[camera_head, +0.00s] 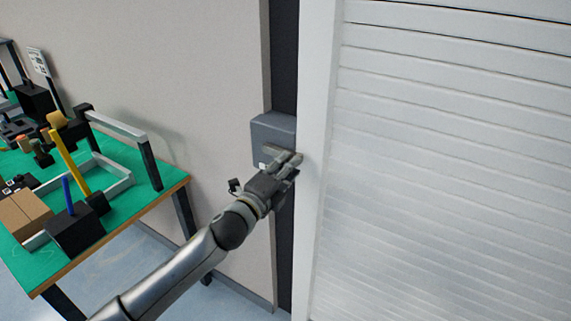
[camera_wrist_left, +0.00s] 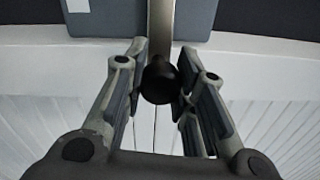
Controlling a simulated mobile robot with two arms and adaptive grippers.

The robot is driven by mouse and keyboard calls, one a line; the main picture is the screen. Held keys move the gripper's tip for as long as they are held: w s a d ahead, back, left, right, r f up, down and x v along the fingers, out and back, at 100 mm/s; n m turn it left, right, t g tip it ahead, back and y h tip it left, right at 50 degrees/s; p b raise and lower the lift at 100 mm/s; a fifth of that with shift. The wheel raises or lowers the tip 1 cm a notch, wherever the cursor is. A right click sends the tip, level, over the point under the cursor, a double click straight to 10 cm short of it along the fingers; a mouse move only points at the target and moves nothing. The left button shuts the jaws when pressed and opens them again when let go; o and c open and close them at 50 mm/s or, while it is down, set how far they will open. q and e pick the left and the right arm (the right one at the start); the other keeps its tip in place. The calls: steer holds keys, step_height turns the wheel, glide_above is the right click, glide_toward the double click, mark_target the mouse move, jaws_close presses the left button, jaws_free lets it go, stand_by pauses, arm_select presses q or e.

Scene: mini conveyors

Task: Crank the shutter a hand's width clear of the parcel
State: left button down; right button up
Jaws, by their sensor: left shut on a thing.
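The white slatted shutter (camera_head: 455,150) fills the right of the head view; its bottom edge is out of view. A grey crank box (camera_head: 272,130) is mounted on the dark post to its left, and its grey face also shows at the top of the left wrist view (camera_wrist_left: 100,18). My left gripper (camera_head: 290,160) is at this box. In the left wrist view, a flat metal crank arm (camera_wrist_left: 161,22) ends in a round black knob (camera_wrist_left: 160,80). The left gripper's fingers are closed on either side of this knob. The parcel at the shutter cannot be made out. My right gripper is not in view.
A table with a green top (camera_head: 130,205) stands at the left, holding a cardboard box (camera_head: 24,212), black blocks and a grey frame. A white door frame (camera_head: 316,130) runs close beside the gripper. Bare wall lies between table and post.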

arm_select(q)
steer(key=shift+f+m, duration=0.7)
steer(key=shift+m, duration=0.1)
steer(key=c, duration=1.1)
jaws_free()
steer(key=shift+c, duration=0.2)
steer(key=v, duration=1.2)
